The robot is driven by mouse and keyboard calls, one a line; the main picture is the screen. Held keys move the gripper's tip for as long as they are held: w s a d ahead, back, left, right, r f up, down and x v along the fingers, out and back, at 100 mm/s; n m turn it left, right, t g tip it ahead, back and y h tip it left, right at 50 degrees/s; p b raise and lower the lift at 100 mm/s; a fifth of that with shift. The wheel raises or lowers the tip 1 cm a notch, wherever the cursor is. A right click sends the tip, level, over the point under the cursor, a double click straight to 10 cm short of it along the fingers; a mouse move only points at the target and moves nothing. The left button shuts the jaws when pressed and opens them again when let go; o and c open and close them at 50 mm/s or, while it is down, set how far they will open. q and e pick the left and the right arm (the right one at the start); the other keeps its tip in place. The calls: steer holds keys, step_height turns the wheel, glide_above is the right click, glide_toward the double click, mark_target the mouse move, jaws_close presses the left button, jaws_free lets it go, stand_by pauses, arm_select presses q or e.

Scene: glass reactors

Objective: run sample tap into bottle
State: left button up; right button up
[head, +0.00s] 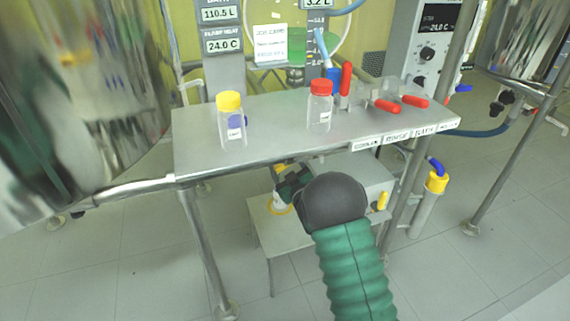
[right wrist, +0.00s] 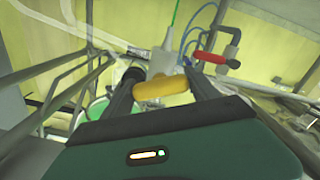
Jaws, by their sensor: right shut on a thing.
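My right gripper (head: 283,180) is under the shelf's front edge, partly hidden behind my own black wrist. In the right wrist view its two dark fingers (right wrist: 155,92) are shut on a rounded yellow handle (right wrist: 152,98), which looks like a tap handle. A pale translucent body (right wrist: 168,65) is just behind it. A yellow-capped clear bottle (head: 231,125) stands upright on the left of the shelf. A red-capped clear bottle (head: 320,108) stands upright near its middle. A yellow ring (head: 280,209) lies on a low stand below the gripper. My left gripper is not in view.
A large shiny vessel (head: 75,100) fills the left. A red handle (right wrist: 212,57) shows in the wrist view.

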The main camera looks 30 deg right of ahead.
steer(key=shift+f+n, duration=0.1)
steer(key=shift+n, duration=0.5)
steer(key=shift+a, duration=0.1)
steer(key=o, duration=1.4)
